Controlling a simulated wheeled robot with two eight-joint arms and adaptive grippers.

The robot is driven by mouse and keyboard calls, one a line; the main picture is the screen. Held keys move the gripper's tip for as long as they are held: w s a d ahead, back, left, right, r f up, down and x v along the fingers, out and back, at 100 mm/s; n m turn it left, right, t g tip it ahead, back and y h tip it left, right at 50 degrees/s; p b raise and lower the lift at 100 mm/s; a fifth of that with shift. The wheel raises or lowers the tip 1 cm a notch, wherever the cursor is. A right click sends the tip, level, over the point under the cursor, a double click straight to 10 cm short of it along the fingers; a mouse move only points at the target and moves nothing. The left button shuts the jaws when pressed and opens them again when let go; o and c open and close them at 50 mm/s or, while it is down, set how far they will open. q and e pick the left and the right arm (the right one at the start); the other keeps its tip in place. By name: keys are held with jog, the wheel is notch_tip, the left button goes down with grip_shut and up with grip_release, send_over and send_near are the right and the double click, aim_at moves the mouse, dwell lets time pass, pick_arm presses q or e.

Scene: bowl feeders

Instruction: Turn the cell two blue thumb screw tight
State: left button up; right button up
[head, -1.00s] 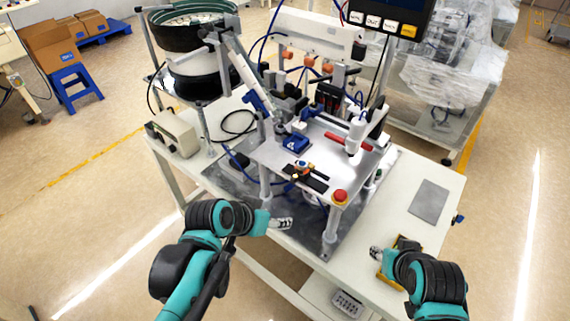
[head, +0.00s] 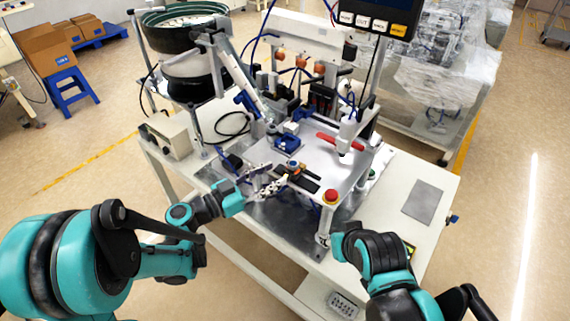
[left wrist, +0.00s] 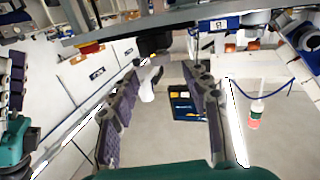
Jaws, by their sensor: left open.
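My left gripper (head: 265,182) is at the front edge of the machine's raised plate (head: 318,158), left of a black track (head: 305,181). In the left wrist view its two fingers (left wrist: 160,100) are spread, with nothing between them. A small orange and blue part (head: 294,168) sits at the track's left end, close to the fingertips. A blue block (head: 287,145) stands on the plate behind it. I cannot make out for certain which blue piece is the cell two thumb screw. My right gripper (head: 323,240) is low by the front right post; its fingers are too small to read.
A red button (head: 331,196) stands at the plate's front right corner. The white table (head: 405,225) is mostly clear on the right, around a grey pad (head: 422,201).

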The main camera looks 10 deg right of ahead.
aim_at(288, 166)
pick_arm(q)
jog(key=b+x, duration=0.1)
jog(key=x, duration=0.6)
jog(key=shift+w+d+r, duration=0.1)
jog(key=shift+w+d, duration=0.1)
jog(key=shift+d, duration=0.1)
grip_shut()
